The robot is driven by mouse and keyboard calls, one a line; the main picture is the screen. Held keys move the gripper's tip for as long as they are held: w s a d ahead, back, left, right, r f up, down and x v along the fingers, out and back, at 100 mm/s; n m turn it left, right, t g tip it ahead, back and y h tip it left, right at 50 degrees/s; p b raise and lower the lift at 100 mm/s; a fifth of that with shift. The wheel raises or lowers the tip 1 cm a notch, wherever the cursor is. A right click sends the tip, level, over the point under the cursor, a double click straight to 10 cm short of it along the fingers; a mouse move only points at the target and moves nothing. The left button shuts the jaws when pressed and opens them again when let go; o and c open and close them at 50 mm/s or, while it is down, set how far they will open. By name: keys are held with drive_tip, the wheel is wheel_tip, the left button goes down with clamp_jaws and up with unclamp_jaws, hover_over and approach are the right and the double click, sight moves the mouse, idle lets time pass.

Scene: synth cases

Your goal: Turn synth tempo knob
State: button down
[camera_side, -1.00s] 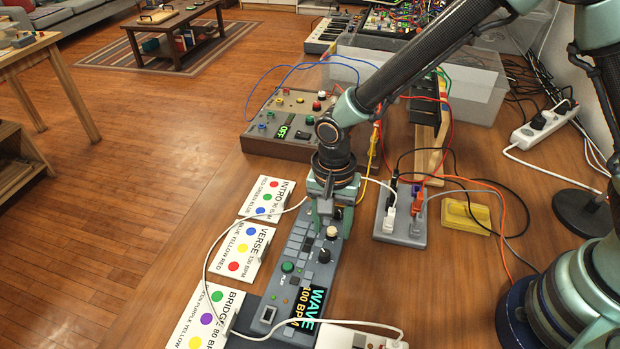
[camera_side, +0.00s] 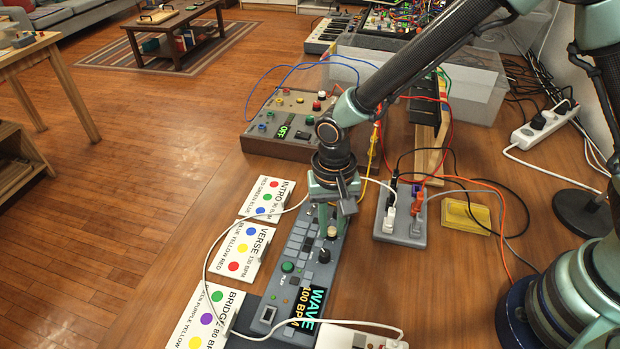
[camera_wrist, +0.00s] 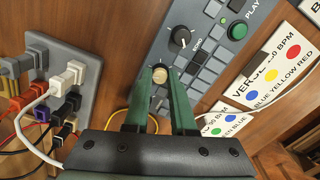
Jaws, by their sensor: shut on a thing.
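The grey synth (camera_side: 291,262) lies on the wooden table, and its display (camera_side: 308,305) reads WAVE and what looks like 100 BPM. A cream knob (camera_side: 332,232) stands near its far end. In the wrist view the cream knob (camera_wrist: 160,75) sits between the green fingertips of my gripper (camera_wrist: 158,73), which is shut on it. My gripper (camera_side: 332,220) points down over the far end of the synth, hiding part of it. A black knob (camera_side: 323,256) with a white pointer is free beside it; it also shows in the wrist view (camera_wrist: 181,39).
Cards marked INTRO (camera_side: 267,201), VERSE (camera_side: 243,253) and BRIDGE (camera_side: 208,318) lie left of the synth. A power strip (camera_side: 402,228) with plugs and a yellow box (camera_side: 466,217) are to the right. A white cable loops across the synth. A second device (camera_side: 290,120) stands behind.

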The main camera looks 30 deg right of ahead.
drive_tip(key=n, duration=0.5)
drive_tip(key=shift+a+n, duration=0.1)
drive_tip(key=shift+n, duration=0.2)
drive_tip(key=n, duration=1.1)
drive_tip(key=shift+s, duration=0.1)
drive_tip(key=n, duration=0.4)
drive_tip(key=shift+n, duration=0.4)
drive_tip(key=c, duration=0.7)
unclamp_jaws()
drive_tip(key=shift+c, duration=0.2)
